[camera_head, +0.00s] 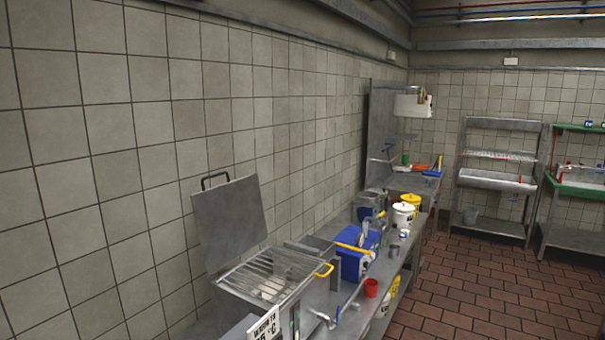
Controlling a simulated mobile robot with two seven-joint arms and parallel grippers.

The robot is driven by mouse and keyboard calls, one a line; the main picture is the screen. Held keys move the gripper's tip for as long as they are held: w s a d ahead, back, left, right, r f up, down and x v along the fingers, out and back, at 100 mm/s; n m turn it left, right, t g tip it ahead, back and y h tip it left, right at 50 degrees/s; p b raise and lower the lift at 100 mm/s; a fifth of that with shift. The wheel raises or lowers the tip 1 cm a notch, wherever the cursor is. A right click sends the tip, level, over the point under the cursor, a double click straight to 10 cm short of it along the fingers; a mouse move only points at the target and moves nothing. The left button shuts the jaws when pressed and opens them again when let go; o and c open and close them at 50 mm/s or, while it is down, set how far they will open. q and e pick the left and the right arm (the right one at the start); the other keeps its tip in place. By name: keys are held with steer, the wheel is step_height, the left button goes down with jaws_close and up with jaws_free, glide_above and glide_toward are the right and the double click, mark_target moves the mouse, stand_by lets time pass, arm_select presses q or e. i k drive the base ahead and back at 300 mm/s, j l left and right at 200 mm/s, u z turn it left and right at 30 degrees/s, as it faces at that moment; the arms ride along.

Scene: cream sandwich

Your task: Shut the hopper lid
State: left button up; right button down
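The hopper lid (229,222) is a flat grey metal plate with a black bar handle (214,181) on its top edge. It stands open, raised nearly upright and leaning near the tiled wall. The hopper (237,290) is below and to the right of it, with a metal grate (275,272) across its opening. Something pale lies under the bars, too unclear to name. A yellow handle (324,270) sticks out at the hopper's right side. Neither of my grippers shows in the head view.
A steel counter (388,268) runs along the wall, with a blue box (352,262), a red cup (371,288) and white (402,215) and yellow (411,201) buckets. A sign (264,327) stands in front of the hopper. The tiled floor (490,290) at right is clear.

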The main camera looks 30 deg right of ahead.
mark_target(229, 218)
steer(key=j+z, duration=0.1)
steer(key=z, duration=0.35)
steer(key=u, duration=0.45)
steer(key=l+u, duration=0.2)
steer(key=u, duration=0.25)
steer(key=i+l+u, duration=0.1)
steer(key=l+u, duration=0.15)
steer(key=u, duration=0.2)
steer(key=l+u, duration=0.25)
steer(key=u, duration=0.2)
steer(key=l+u, duration=0.2)
steer(key=l, duration=0.15)
steer(key=k+l+u, duration=0.25)
steer(key=l+u, duration=0.2)
steer(key=l, duration=0.2)
steer(key=k+l+u, duration=0.1)
steer(key=l, duration=0.25)
steer(key=k+l+u, duration=0.1)
steer(key=k+l, duration=0.15)
steer(key=k+l+u, duration=0.15)
steer(key=l, duration=0.25)
